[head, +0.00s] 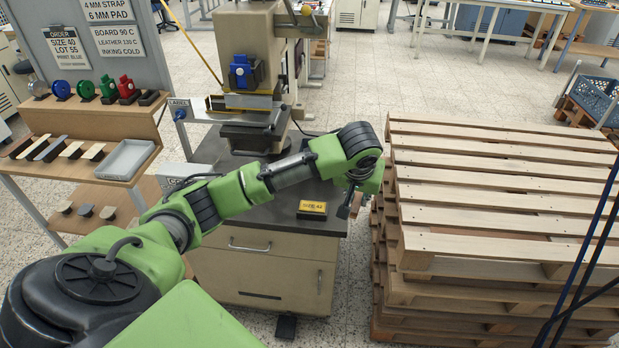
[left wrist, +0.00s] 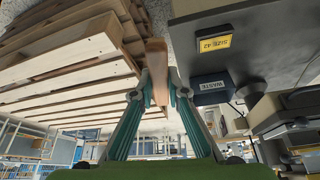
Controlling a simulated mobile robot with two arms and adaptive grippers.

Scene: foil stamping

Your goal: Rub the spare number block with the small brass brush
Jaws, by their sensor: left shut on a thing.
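My left gripper (head: 350,203) hangs just off the right edge of the dark bench top, beside the pallets. In the left wrist view its two fingers (left wrist: 158,98) are closed around a brown, wooden-looking piece, which points away from the camera. It may be the brush's handle; no brass bristles can be made out. A dark block with a yellow face (head: 312,207), reading like SIZE 42, lies on the bench top to the left of the gripper, apart from it. It also shows in the left wrist view (left wrist: 216,43). I cannot tell if it is the spare number block.
The stamping press (head: 247,45) stands at the back of the bench (head: 265,213). A tall pallet stack (head: 500,205) is close to the right. A shelf (head: 92,125) with a grey tray (head: 125,160) stands left.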

